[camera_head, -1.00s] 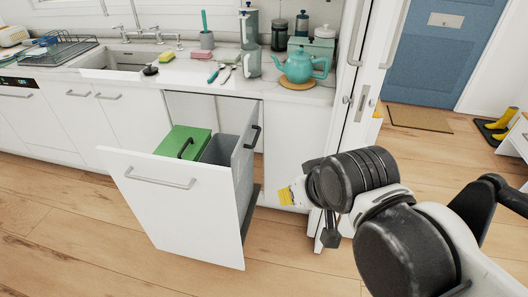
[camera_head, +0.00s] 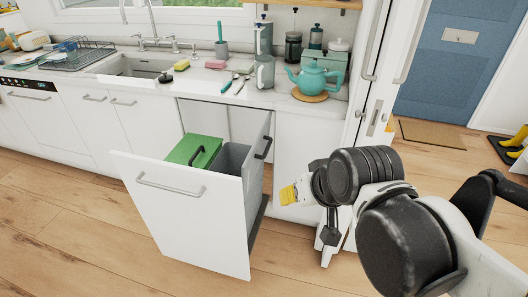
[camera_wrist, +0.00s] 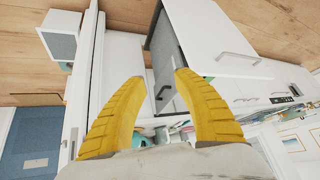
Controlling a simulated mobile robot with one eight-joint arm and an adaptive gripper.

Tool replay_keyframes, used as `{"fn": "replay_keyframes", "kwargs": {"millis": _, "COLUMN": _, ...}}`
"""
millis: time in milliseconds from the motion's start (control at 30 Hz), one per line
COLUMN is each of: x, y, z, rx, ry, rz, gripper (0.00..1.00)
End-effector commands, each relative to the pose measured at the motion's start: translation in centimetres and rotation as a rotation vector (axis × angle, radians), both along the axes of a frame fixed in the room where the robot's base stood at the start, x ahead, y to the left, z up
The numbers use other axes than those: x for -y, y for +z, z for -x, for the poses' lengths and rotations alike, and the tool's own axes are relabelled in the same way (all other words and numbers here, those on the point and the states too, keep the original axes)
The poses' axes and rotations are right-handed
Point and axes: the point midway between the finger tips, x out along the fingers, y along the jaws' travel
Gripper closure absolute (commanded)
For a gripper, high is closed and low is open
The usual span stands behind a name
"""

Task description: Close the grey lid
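The grey lid (camera_head: 258,160) stands upright, open, at the right side of the pulled-out white bin drawer (camera_head: 185,215). Its black handle (camera_head: 264,147) faces right. The grey bin (camera_head: 232,157) beside it is uncovered. The green lid (camera_head: 193,150) lies flat over the bin to the left. My gripper (camera_head: 289,194) is to the right of the drawer, apart from it, with its yellow fingers small in the head view. In the wrist view my gripper (camera_wrist: 158,78) has its two yellow fingers spread and empty, and the grey lid (camera_wrist: 166,48) with its black handle shows beyond them.
A worktop with a sink (camera_head: 140,66) runs behind the drawer. A teal teapot (camera_head: 314,80) stands on a round mat on it. A tall white cabinet door (camera_head: 385,60) is at right, close behind my arm. Wooden floor (camera_head: 75,225) is clear at front left.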

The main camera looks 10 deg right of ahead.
Motion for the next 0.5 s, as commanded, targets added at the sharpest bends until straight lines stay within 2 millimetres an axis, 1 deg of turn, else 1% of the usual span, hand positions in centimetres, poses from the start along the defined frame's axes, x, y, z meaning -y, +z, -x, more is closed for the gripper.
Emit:
{"fn": "replay_keyframes", "kwargs": {"millis": 33, "x": -0.2, "y": 0.6, "z": -1.8, "rx": -0.003, "ry": -0.018, "rz": -0.044, "gripper": 0.64}}
{"fn": "replay_keyframes", "kwargs": {"millis": 67, "x": -0.4, "y": 0.8, "z": -2.8, "rx": -0.005, "ry": -0.028, "rz": -0.076, "gripper": 0.64}}
{"fn": "replay_keyframes", "kwargs": {"millis": 100, "x": -0.6, "y": 1.0, "z": -4.4, "rx": -0.009, "ry": -0.043, "rz": -0.121, "gripper": 0.64}}
{"fn": "replay_keyframes", "kwargs": {"millis": 267, "x": -1.1, "y": 1.1, "z": -10.7, "rx": -0.013, "ry": -0.096, "rz": -0.307, "gripper": 0.64}}
{"fn": "replay_keyframes", "kwargs": {"millis": 300, "x": -1.1, "y": 1.0, "z": -12.3, "rx": -0.013, "ry": -0.108, "rz": -0.355, "gripper": 0.64}}
{"fn": "replay_keyframes", "kwargs": {"millis": 367, "x": -0.9, "y": 0.6, "z": -14.7, "rx": -0.01, "ry": -0.126, "rz": -0.423, "gripper": 0.64}}
{"fn": "replay_keyframes", "kwargs": {"millis": 400, "x": -0.8, "y": 0.3, "z": -16.3, "rx": -0.008, "ry": -0.137, "rz": -0.469, "gripper": 0.64}}
{"fn": "replay_keyframes", "kwargs": {"millis": 467, "x": -0.4, "y": -0.3, "z": -18.6, "rx": -0.001, "ry": -0.154, "rz": -0.538, "gripper": 0.64}}
{"fn": "replay_keyframes", "kwargs": {"millis": 500, "x": -0.1, "y": -0.8, "z": -20.2, "rx": 0.003, "ry": -0.164, "rz": -0.584, "gripper": 0.64}}
